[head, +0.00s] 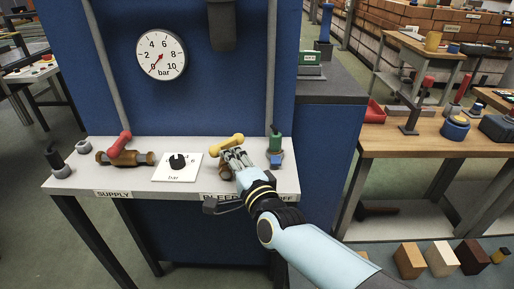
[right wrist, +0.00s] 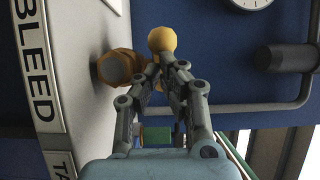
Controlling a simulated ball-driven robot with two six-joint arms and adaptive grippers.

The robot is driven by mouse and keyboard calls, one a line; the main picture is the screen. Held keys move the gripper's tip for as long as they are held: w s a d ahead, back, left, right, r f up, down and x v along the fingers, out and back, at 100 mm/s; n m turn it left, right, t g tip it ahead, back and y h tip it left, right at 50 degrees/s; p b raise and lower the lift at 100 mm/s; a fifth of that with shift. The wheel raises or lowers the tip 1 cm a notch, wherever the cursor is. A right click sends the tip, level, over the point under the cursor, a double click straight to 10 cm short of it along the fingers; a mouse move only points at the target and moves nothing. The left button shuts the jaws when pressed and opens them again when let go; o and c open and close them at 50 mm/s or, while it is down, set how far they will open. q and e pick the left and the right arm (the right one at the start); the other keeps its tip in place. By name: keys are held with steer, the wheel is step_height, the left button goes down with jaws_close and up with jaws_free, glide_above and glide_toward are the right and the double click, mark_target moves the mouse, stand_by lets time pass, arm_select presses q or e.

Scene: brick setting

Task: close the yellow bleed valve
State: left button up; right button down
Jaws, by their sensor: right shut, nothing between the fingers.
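The yellow bleed valve handle (head: 225,142) lies above its brass body (head: 224,172) on the bench, behind the BLEED label. My right gripper (head: 234,156) is shut and empty, with its fingers right at the handle. In the right wrist view the fingertips (right wrist: 168,64) sit just below the round yellow handle end (right wrist: 161,40), beside the brass body (right wrist: 114,68). I cannot tell whether they touch the handle. The fingers partly hide the valve body in the head view. My left gripper is not in view.
A green-topped fitting (head: 274,142) stands close on the right. The wall gauge (head: 162,54) has its red needle near 0. A blue panel stands behind.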

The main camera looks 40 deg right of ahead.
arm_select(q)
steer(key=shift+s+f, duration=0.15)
arm_select(e)
steer(key=shift+a, duration=0.15)
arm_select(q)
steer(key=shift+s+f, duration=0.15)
arm_select(e)
steer(key=shift+w+a, duration=0.15)
steer(key=shift+a, duration=0.1)
stand_by(0.6)
